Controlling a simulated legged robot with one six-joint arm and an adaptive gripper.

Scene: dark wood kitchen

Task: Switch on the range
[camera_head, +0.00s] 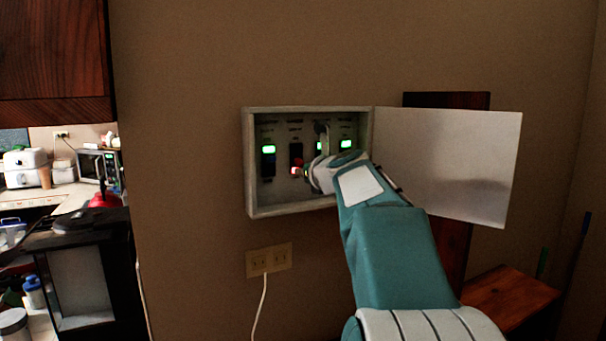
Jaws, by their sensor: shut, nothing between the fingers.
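A grey switch box (247,190) is fixed to the brown wall, and its white door (447,160) stands open to the right. Inside is a row of switches under small labels that I cannot read. The left switch (268,163) shows a green light. The second switch (296,153) is dark with red lower down and shows no green. Green also shows on the third switch (319,146) and the right switch (346,144). My gripper (306,173) is shut and empty, at the box front just below the second switch. My arm hides the box's lower right. I cannot tell whether the fingertips touch a switch.
A wall outlet (268,260) with a white cord is below the box. A dark wood post (456,245) stands behind the door, with a wooden surface (508,298) at lower right. A counter with appliances is far left.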

